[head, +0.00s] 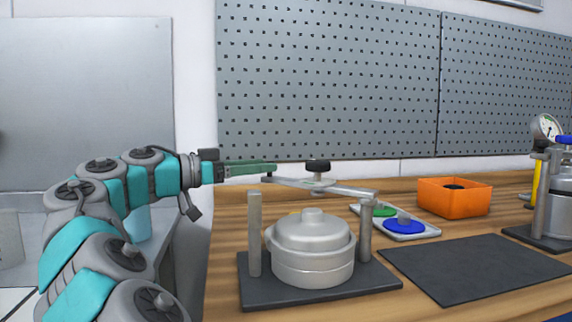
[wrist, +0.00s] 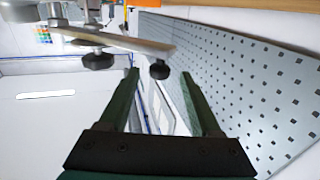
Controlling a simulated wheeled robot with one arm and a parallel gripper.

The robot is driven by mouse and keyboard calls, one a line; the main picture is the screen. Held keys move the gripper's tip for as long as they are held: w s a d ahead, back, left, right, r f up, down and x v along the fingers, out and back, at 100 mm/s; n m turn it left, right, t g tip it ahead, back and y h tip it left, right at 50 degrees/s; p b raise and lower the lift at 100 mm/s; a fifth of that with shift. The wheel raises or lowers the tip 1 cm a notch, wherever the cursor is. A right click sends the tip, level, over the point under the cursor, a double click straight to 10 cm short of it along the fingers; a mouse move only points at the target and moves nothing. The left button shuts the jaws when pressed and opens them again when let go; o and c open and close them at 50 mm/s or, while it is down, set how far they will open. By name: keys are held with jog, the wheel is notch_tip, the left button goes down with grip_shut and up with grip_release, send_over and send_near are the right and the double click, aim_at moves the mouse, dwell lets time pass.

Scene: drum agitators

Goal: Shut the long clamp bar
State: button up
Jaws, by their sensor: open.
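The long clamp bar (head: 345,191) is a flat grey bar joined at the top of the right post (head: 365,230). It extends left, behind and above the lidded silver pot (head: 312,262), with its free end apart from the left post (head: 254,235). A black knob (head: 318,166) stands on its middle. My gripper (head: 276,167) is at the bar's free end, with green fingers. In the wrist view the bar (wrist: 125,40) crosses above my open fingertips (wrist: 160,76), and a small black end knob (wrist: 160,70) appears between them. Contact cannot be told.
A black base plate (head: 330,294) carries the pot and posts. To the right are a dark mat (head: 470,272), a tray with green and blue discs (head: 420,234), an orange box (head: 455,200) and a gauge vessel (head: 556,212). A pegboard (head: 330,80) stands behind.

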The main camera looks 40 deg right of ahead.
jog(key=s+d, duration=0.1)
jog(key=d, duration=0.5)
grip_shut()
dwell(0.4)
dwell(0.9)
